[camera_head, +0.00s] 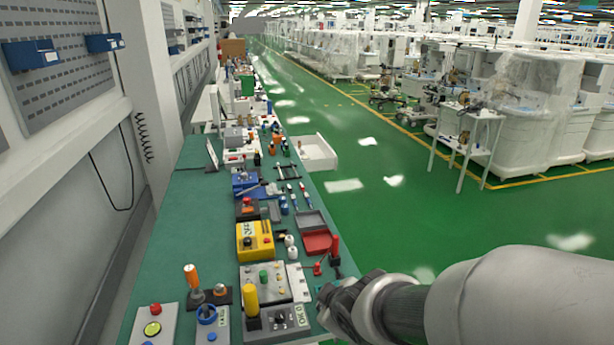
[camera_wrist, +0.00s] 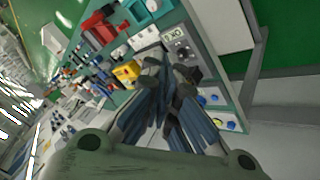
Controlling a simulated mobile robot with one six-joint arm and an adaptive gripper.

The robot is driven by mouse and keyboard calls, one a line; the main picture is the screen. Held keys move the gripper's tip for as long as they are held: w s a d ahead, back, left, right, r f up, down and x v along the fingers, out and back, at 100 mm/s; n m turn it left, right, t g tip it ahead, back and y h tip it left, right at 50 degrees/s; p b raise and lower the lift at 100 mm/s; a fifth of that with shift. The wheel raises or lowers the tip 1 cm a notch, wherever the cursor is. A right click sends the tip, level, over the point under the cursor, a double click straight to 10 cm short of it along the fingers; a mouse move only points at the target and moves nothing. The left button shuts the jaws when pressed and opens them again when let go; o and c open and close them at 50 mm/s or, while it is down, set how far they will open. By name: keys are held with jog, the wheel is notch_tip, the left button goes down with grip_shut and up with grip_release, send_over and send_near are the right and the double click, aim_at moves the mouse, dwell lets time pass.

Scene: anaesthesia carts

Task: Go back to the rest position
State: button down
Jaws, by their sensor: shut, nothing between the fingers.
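My gripper (camera_wrist: 167,75) shows in the wrist view. Its dark fingers are together and hold nothing. They point toward the bench with its tools and boxes, and hide part of it. In the head view my arm comes in from the lower right. Its dark end lies at the right edge of the green bench (camera_head: 180,225), close to a grey box with a yellow cylinder (camera_head: 250,300). The fingers cannot be made out clearly there.
A yellow box (camera_head: 254,240), a red tray (camera_head: 317,242) and a red-handled item (camera_head: 335,246) stand on the bench near my arm. A white open drawer (camera_head: 317,152) juts out farther off. Wall panels line the left. Green floor (camera_head: 440,225) is free on the right, before white carts (camera_head: 520,110).

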jog(key=s+d+r+m+h, duration=0.2)
jog(key=s+d+r+m, duration=0.3)
jog(key=s+d, duration=0.15)
jog(key=s+d+r+m+g, duration=0.1)
jog(key=s+m, duration=0.2)
jog(key=s, duration=0.4)
jog(key=s+d+r+m+g, duration=0.1)
jog(key=s+d+r+m, duration=0.1)
jog(key=s, duration=0.5)
jog(key=shift+s+r+m+g+y, duration=0.15)
jog(key=shift+s+m+g+y, duration=0.15)
jog(key=shift+m+g, duration=0.15)
